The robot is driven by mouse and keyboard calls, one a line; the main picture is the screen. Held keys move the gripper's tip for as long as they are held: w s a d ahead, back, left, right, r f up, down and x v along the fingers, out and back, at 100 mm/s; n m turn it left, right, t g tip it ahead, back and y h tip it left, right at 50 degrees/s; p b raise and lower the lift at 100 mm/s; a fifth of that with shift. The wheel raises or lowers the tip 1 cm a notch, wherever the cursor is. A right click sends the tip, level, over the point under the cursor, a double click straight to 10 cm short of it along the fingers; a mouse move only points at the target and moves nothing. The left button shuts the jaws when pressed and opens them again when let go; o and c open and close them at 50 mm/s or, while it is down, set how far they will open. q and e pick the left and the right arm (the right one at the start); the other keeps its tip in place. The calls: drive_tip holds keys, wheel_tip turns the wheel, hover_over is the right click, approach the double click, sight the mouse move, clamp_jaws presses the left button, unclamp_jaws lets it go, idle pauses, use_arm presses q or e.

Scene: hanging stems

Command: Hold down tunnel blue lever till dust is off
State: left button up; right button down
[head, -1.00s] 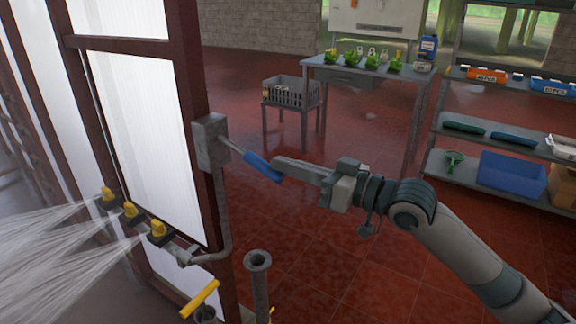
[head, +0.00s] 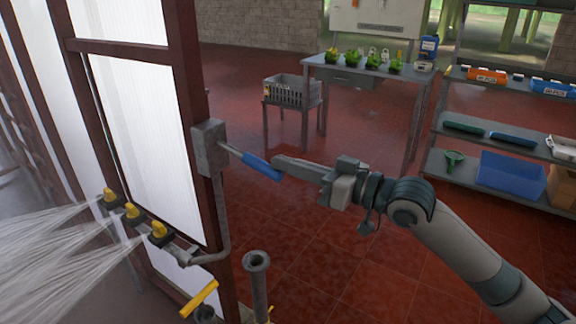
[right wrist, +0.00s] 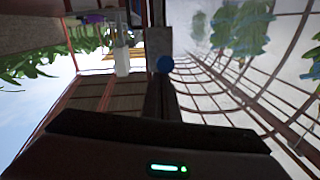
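The blue lever (head: 262,166) sticks out to the right from a grey box (head: 209,148) on the door frame and slopes down a little. My right gripper (head: 275,161) comes in from the right with its fingers together. Its tip is at the upper side of the lever's outer end, touching or very close; I cannot tell which. In the right wrist view the lever's round blue end (right wrist: 165,63) shows just beyond the dark fingertips (right wrist: 160,82). Yellow nozzles (head: 132,212) spray white mist to the left. My left gripper is out of view.
A grey pipe (head: 226,225) runs from the box to the nozzles. A pipe stub (head: 257,270) and a yellow handle (head: 199,298) stand below. A crate (head: 290,90), a plant table (head: 365,75) and a shelf (head: 490,185) are behind. Red floor between is clear.

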use_arm(q)
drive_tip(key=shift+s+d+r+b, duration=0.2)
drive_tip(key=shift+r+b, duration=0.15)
drive_tip(key=shift+b, duration=0.3)
use_arm(e)
drive_tip(key=r+v, duration=0.1)
drive_tip(key=v, duration=0.9)
drive_tip(key=shift+d+r, duration=0.15)
drive_tip(key=shift+d, duration=0.15)
